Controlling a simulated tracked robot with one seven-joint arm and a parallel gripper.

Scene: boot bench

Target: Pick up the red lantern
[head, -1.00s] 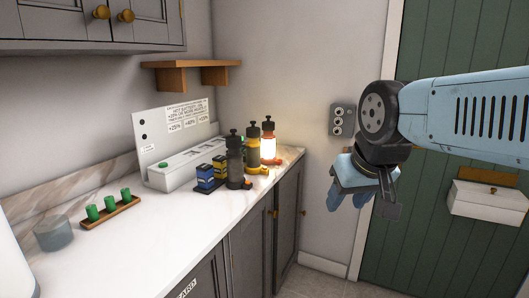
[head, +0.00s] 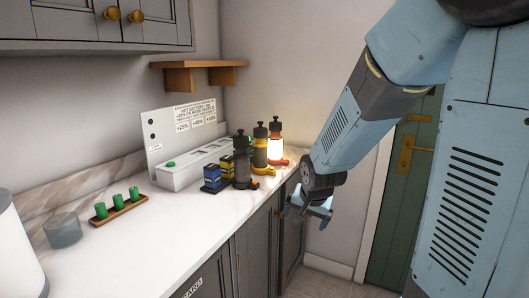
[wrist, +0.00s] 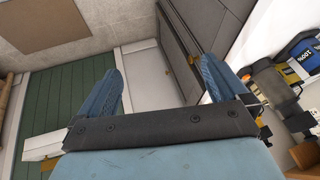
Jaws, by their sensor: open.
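The red lantern (head: 275,148) stands upright at the far right end of the white counter, with a glowing white body, dark top and orange-red base. It is the rightmost of three similar lanterns. A yellow lantern (head: 260,150) stands just left of it, and a dark grey lantern (head: 241,168) is further left and nearer. My gripper (head: 308,212) hangs off the counter's front edge, below and right of the red lantern, apart from it. In the wrist view my gripper (wrist: 158,82) is open with nothing between its fingers. I cannot single out the red lantern there.
Blue (head: 212,180) and yellow boxes stand left of the lanterns, before a white charging case (head: 185,165). A wooden tray (head: 119,209) holds green cylinders, with a glass jar (head: 62,231) nearby. A wooden shelf (head: 200,66) hangs above. The front middle of the counter is clear.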

